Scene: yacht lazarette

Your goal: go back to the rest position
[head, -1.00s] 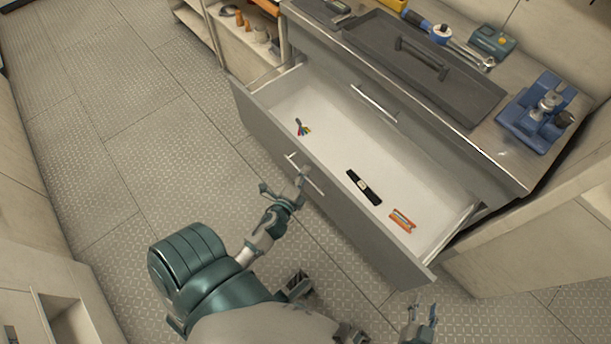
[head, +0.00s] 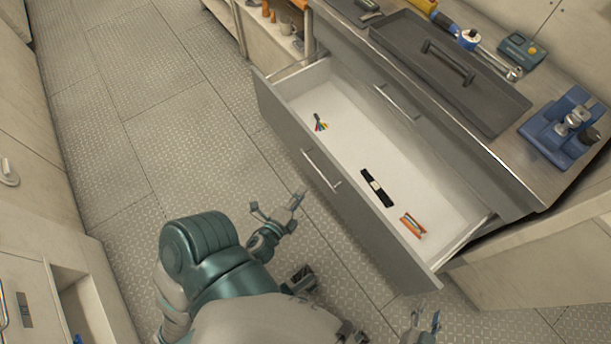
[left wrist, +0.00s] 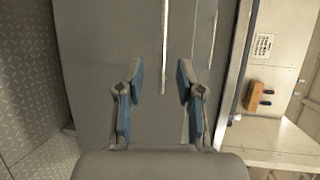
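My left gripper (head: 277,212) is open and empty above the floor, in front of the open drawer (head: 297,146) and apart from its handle (head: 321,170). In the left wrist view its two fingers (left wrist: 158,95) stand apart with nothing between them, facing the grey drawer front (left wrist: 100,40). My right gripper (head: 424,322) shows at the bottom edge of the head view, with its fingers apart and nothing seen between them. Its lower part is cut off by the frame.
The open drawer holds a bundle of coloured pieces (head: 320,122), a black strap-like item (head: 376,187) and an orange item (head: 413,225). The workbench above carries a dark tray (head: 450,70) and a blue vise-like tool (head: 560,130). The floor (head: 130,130) at left is clear.

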